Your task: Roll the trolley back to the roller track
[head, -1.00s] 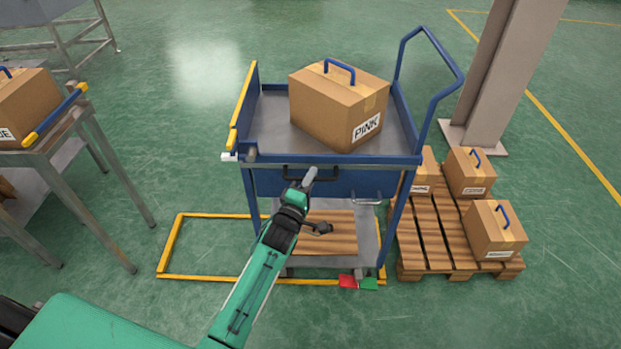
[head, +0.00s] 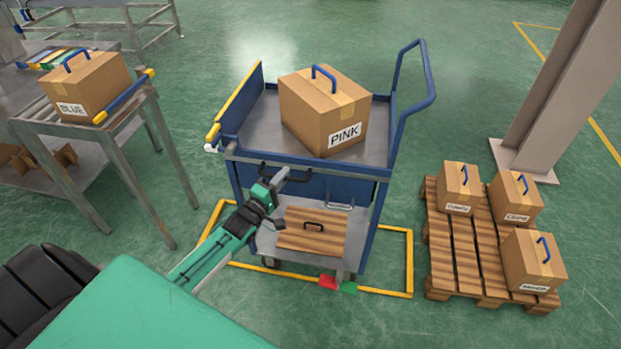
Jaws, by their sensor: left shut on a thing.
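The blue trolley (head: 300,165) stands in the middle of the head view, turned a little, with a grey top deck and a push handle at its right. A cardboard box labelled PINK (head: 318,118) with a blue handle sits on the top deck. My left gripper (head: 276,183) is at the trolley's near side, shut on the dark side handle (head: 300,168). The roller track (head: 88,112) is at the left, apart from the trolley, with a box labelled BLUE (head: 85,86) on it. My right gripper is not in view.
A yellow floor frame (head: 410,262) lies around and under the trolley. A pallet (head: 462,270) with several boxes stands to the right, by a column (head: 555,90). Red and green pedals (head: 335,283) show at the trolley's foot. Floor between track and trolley is clear.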

